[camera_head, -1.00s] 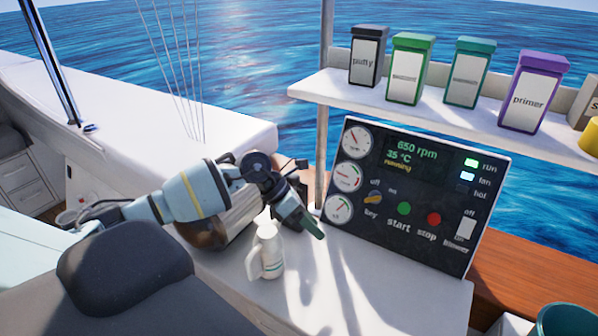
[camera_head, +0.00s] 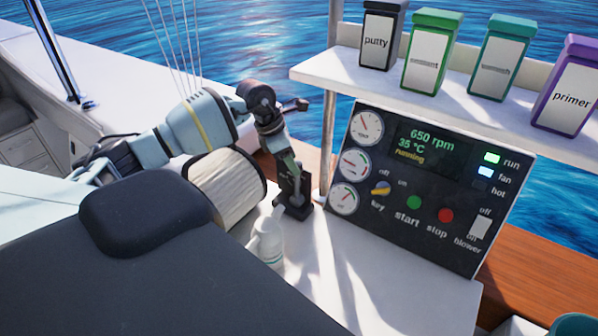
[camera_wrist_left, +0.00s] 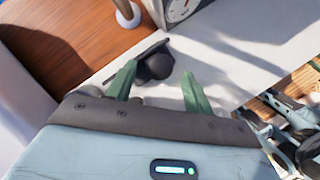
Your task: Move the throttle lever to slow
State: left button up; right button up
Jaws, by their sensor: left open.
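The throttle lever (camera_head: 296,187) stands on a black base on the white counter, left of the engine panel. In the left wrist view its round black knob (camera_wrist_left: 155,66) and dark plate are seen from above. My left gripper (camera_head: 287,164) points down over the lever. In the left wrist view its green fingers (camera_wrist_left: 159,70) are apart, with the knob showing between them; I cannot tell if either touches it. No slow marking is readable, and the gripper partly covers the lever in the head view. My right gripper is not in view.
The engine panel (camera_head: 428,185) has gauges, a key, buttons and a blower switch; it reads 650 rpm, running. A pale ribbed cylinder (camera_head: 228,190) lies left. A shelf (camera_head: 345,78) with several tins hangs above.

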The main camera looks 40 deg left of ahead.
aim_at(297, 184)
pick_arm(q)
jog(key=x, duration=0.4)
jog(key=shift+x, duration=0.8)
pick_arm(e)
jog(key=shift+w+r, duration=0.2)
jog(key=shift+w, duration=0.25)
